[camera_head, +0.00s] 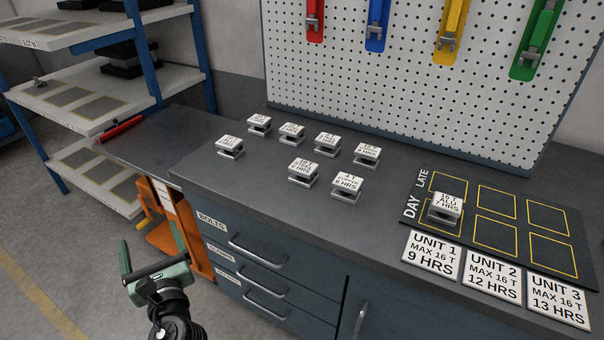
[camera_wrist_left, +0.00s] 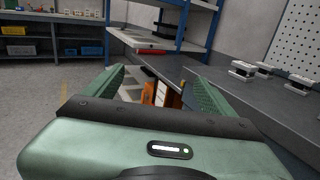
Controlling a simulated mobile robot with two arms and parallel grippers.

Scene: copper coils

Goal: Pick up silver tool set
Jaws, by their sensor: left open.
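I cannot tell which object is the silver tool set. Several small silver pieces (camera_head: 303,171) with white printed tops stand in two loose rows on the dark counter; some also show in the left wrist view (camera_wrist_left: 264,70). Another silver piece (camera_head: 445,206) stands in the first day-row square of the black mat. My left gripper (camera_head: 153,248) is low, left of the drawers and below the counter top, well apart from the pieces. Its green fingers are spread with nothing between them, as the left wrist view (camera_wrist_left: 152,82) also shows. My right gripper is not in view.
The counter (camera_head: 240,180) has blue drawers with bar handles. Three white unit cards (camera_head: 494,281) lie before the black mat (camera_head: 530,252). A red tool (camera_head: 122,129) lies by the blue shelf rack. An orange frame (camera_head: 160,235) stands near my left gripper. Coloured holders hang on the pegboard (camera_head: 410,80).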

